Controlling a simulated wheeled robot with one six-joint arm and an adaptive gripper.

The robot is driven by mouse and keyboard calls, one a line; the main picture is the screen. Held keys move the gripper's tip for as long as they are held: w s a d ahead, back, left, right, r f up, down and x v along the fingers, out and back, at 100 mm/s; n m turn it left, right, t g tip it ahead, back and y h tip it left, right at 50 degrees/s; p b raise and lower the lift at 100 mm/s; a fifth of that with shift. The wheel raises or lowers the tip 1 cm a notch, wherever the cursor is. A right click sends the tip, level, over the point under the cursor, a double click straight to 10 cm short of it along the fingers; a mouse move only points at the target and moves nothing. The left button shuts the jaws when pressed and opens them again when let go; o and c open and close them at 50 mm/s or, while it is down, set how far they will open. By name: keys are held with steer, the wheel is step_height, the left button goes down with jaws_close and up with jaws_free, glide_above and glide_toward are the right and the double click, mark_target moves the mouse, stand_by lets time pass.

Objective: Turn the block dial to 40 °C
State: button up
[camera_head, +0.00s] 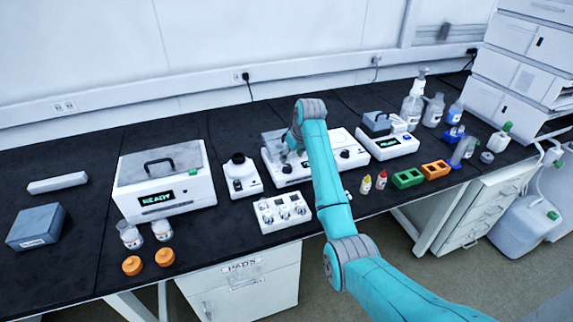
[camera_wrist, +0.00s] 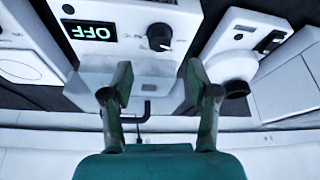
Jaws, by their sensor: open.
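In the wrist view a black round dial (camera_wrist: 159,37) with a pale pointer mark sits on the front of a white instrument, beside a green display (camera_wrist: 90,36) reading OFF. Its scale markings are too small to read. My gripper (camera_wrist: 160,84) is open and empty, its two fingers spread apart below the dial in the picture and not touching it. In the head view this appears to be the central white instrument (camera_head: 351,157), partly covered by my arm. My gripper is mostly hidden there behind my wrist.
Another display unit (camera_head: 389,146) is to the right. Small bottles (camera_head: 381,180) and coloured racks (camera_head: 407,178) stand near the front edge.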

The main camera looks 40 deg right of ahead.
mark_target(287, 166)
steer(key=x, duration=0.7)
steer(key=shift+w+f, duration=0.1)
steer(key=shift+f, duration=0.05)
jaws_close()
